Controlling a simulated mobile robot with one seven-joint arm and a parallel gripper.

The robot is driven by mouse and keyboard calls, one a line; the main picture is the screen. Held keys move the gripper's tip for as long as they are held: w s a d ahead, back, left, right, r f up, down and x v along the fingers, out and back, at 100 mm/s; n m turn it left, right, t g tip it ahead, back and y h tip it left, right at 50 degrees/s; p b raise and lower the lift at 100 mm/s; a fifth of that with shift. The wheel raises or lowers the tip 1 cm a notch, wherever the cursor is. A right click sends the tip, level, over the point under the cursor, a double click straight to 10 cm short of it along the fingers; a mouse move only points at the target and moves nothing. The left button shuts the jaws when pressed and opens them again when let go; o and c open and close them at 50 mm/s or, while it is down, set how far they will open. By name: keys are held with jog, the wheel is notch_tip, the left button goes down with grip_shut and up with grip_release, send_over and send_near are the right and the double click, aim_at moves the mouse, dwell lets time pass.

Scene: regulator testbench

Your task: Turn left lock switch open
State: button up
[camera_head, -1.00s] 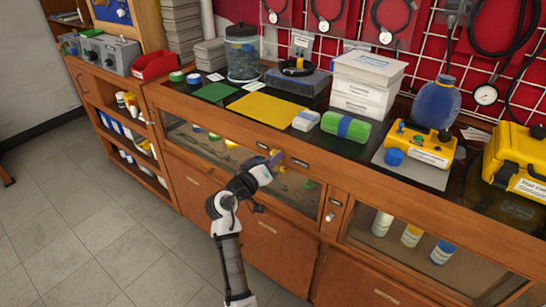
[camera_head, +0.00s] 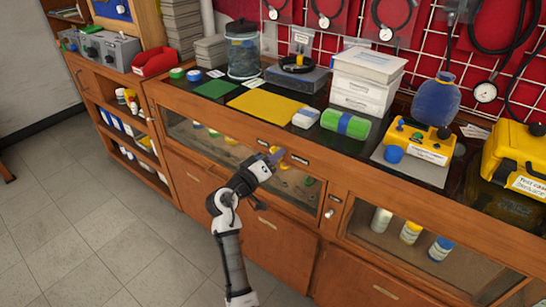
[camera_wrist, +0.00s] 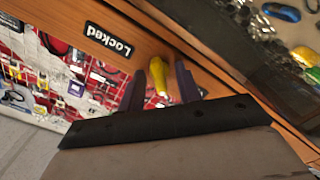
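The left lock switch, a small yellow knob (camera_wrist: 160,76), sits on the wooden front rail of the bench. It also shows small in the head view (camera_head: 281,156). My gripper (camera_wrist: 163,85) has its two dark purple fingers on either side of the knob, with narrow gaps visible, so it is open around the knob and not clamped on it. A black label reading "Locked" (camera_wrist: 109,40) is beside the knob in the wrist view. In the head view my gripper (camera_head: 275,156) is at the rail and partly hides the switch.
A glass-fronted compartment (camera_head: 215,142) lies below the rail. The bench top above holds a yellow mat (camera_head: 268,107), a green roll (camera_head: 345,125), white boxes (camera_head: 366,80) and a yellow device (camera_head: 419,143). Open tiled floor (camera_head: 90,225) is in front.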

jog(key=b+v, duration=0.2)
jog(key=v, duration=1.1)
jog(key=shift+s+a+b, duration=0.25)
jog(key=shift+s+b, duration=0.05)
jog(key=shift+b, duration=0.1)
